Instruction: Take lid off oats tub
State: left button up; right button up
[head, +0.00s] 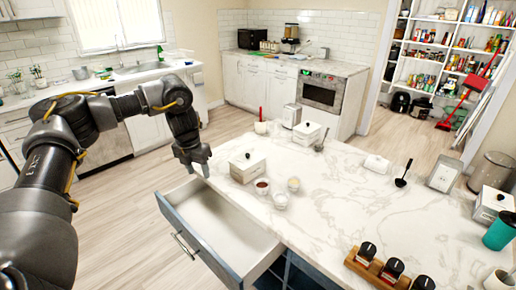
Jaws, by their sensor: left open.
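Three white boxy tubs with lids and small dark knobs stand on the marble island. The near tub (247,172) is left of centre, another tub (307,135) is behind it, and a third tub (490,208) is at the right edge. I cannot read which one holds oats. The lids appear to be on. My left gripper (195,168) hangs open and empty, pointing down, left of the near tub and beyond the island's left edge. It touches no tub. My right gripper is not in view.
An open drawer (215,222) sticks out of the island below my left gripper. Small bowls (281,200) stand just in front of the near tub. A black ladle (402,180), a wooden jar rack (372,270) and a teal cup (499,232) are farther right. The island's middle is mostly clear.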

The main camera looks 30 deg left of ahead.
aim_at(247, 159)
jog(key=i, duration=0.95)
